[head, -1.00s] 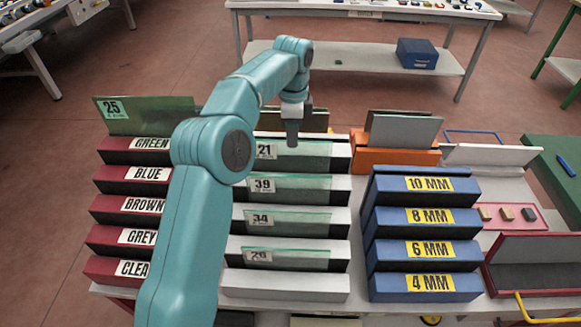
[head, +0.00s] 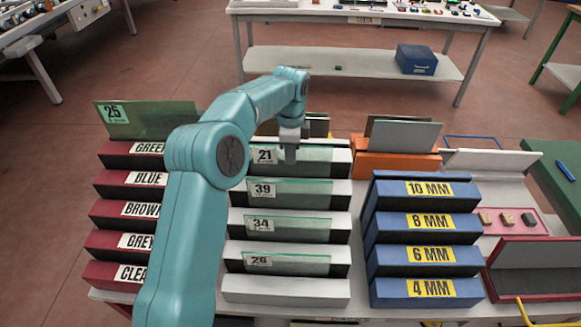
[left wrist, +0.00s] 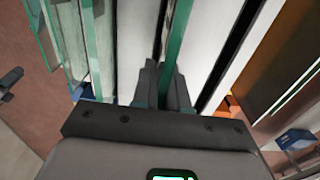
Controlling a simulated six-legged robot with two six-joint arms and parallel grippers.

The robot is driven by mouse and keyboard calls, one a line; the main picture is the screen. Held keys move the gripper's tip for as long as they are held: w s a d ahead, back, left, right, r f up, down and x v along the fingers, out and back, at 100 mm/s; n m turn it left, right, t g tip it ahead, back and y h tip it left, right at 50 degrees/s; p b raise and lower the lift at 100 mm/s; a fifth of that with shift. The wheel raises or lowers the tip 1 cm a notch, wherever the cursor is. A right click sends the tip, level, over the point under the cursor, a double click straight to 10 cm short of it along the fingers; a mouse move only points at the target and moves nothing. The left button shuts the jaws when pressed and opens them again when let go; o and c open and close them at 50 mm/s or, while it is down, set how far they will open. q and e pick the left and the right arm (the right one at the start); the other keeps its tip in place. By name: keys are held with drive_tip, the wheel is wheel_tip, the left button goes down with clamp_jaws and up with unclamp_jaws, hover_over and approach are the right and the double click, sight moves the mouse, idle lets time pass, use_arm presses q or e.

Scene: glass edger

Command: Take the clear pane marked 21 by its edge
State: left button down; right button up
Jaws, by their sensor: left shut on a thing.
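The clear pane marked 21 (head: 318,154) stands upright in the rearmost slot of the middle white rack (head: 285,289), its label at its left end. My left gripper (head: 290,154) is at the pane's top edge, right of the label, pointing down. It is shut on the pane; in the left wrist view the pane's green edge (left wrist: 180,40) runs to between the fingers (left wrist: 162,88). The arm hides part of the rack's left side. My right gripper is not in view.
Panes marked 39 (head: 305,193), 34 (head: 300,227) and 26 (head: 300,263) stand in front. A green pane marked 25 (head: 160,120) stands left, on dark red racks. Blue thickness racks (head: 425,257) and an orange holder (head: 375,164) with panes are right.

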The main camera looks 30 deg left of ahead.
use_arm(q)
wheel_tip(320, 180, up, 9)
drive_tip(key=shift+w+f+p, duration=0.1)
drive_tip(key=shift+p, duration=0.6)
wheel_tip(320, 180, up, 9)
drive_tip(key=p, duration=0.5)
drive_tip(key=shift+p, duration=0.3)
